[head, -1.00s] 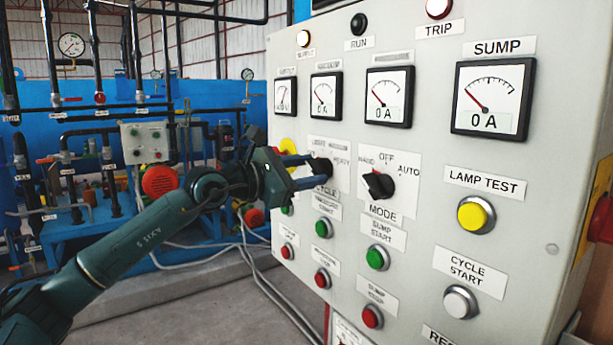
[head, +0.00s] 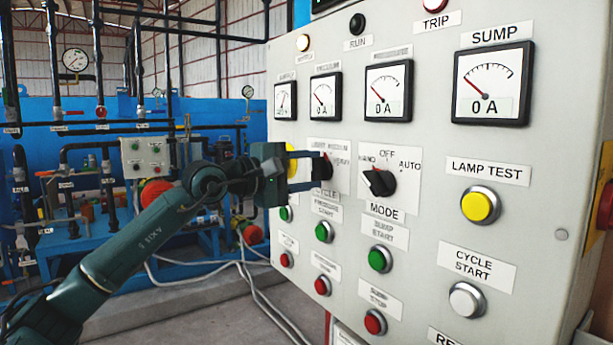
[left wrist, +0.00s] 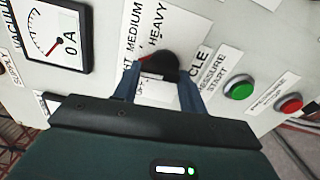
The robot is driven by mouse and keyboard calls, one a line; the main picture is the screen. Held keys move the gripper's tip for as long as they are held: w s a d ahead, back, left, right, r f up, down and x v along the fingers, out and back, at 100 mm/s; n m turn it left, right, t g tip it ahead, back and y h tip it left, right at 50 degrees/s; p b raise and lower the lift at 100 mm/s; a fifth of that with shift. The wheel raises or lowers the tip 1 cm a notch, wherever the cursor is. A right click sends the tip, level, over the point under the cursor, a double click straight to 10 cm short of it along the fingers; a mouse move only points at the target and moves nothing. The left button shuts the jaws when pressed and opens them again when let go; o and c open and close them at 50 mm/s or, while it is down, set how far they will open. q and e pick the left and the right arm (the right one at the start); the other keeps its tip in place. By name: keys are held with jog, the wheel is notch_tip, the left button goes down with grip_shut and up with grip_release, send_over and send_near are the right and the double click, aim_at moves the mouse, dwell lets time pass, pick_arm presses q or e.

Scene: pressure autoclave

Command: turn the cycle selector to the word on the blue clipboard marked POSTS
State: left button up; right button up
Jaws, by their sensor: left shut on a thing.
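The cycle selector (head: 322,168) is a black knob on a white plate on the grey panel. In the left wrist view the knob (left wrist: 163,66) shows a red mark on the side towards the printed words; MEDIUM and HEAVY are readable, and LIGHT is partly cut off. The mark lies near MEDIUM, but I cannot tell its exact setting. My left gripper (head: 308,171) is shut on the knob, its blue fingers either side of it in the left wrist view (left wrist: 157,92). The blue clipboard marked POSTS is not seen. My right gripper is not in view.
Right of the selector is the black MODE knob (head: 377,182). Green START buttons (head: 323,232) and red buttons (head: 322,285) sit below. Gauges (head: 388,91) line the panel above. A yellow LAMP TEST button (head: 479,205) is farther right. Blue piping equipment stands behind my arm.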

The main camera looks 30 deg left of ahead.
pick_arm(q)
jog(key=m+b, duration=0.1)
jog(key=m, duration=0.4)
jog(key=shift+d, duration=0.1)
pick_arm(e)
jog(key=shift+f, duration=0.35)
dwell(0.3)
pick_arm(q)
jog(key=o, duration=1)
jog(key=shift+s, duration=0.15)
jog(key=b+v, duration=0.9)
jog(key=v, duration=0.4)
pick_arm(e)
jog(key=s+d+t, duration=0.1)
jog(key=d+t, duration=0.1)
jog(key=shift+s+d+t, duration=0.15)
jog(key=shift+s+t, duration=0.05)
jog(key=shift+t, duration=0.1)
